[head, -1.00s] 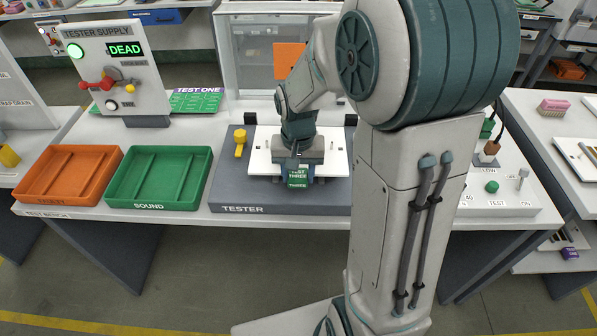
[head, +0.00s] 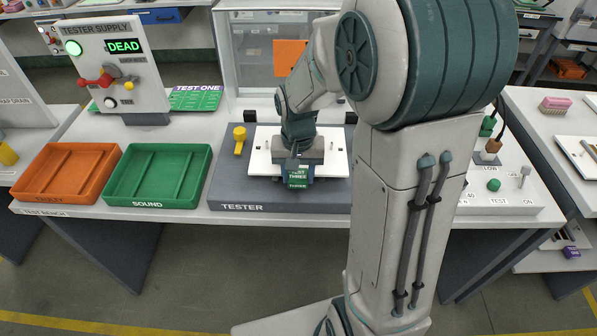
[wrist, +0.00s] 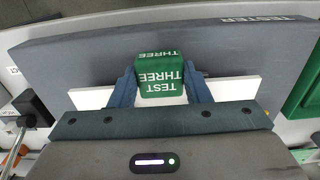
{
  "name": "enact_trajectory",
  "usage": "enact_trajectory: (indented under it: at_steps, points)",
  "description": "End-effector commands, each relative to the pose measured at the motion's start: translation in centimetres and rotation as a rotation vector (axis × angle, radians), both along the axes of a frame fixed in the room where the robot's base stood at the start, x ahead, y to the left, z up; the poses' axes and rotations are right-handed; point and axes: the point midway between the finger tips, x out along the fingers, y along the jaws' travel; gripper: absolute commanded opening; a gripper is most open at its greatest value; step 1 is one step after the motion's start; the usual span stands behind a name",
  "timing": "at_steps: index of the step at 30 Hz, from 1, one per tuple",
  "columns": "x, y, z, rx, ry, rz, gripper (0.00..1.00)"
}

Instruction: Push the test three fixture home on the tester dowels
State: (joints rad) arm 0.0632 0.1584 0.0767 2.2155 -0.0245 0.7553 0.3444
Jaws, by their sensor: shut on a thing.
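The test three fixture shows a green block (head: 297,179) with white "TEST THREE" lettering and a white plate (head: 259,162) on the grey tester base (head: 240,208). My gripper (head: 298,172) is over the front middle of the plate. In the wrist view its two blue fingers (wrist: 160,88) are shut on the sides of the green block (wrist: 160,76), and the white plate (wrist: 92,98) shows on both sides. The plate looks about level. The dowels and the plate's underside are hidden, so I cannot tell whether it is fully seated.
A yellow-handled clamp (head: 239,140) stands at the tester's left. Green SOUND (head: 157,203) and orange (head: 65,200) trays are left of it. The tester supply panel (head: 118,70) reads DEAD. A white test box (head: 500,203) is to the right, partly behind my arm.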

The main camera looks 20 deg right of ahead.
Motion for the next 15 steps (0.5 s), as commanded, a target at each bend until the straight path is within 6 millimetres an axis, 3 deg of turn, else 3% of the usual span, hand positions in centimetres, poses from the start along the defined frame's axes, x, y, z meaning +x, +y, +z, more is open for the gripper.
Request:
enact_trajectory:
  at_steps: [15]
  points:
    - [0.0,0.0,-1.3,-0.001,-0.002,0.0,0.0]
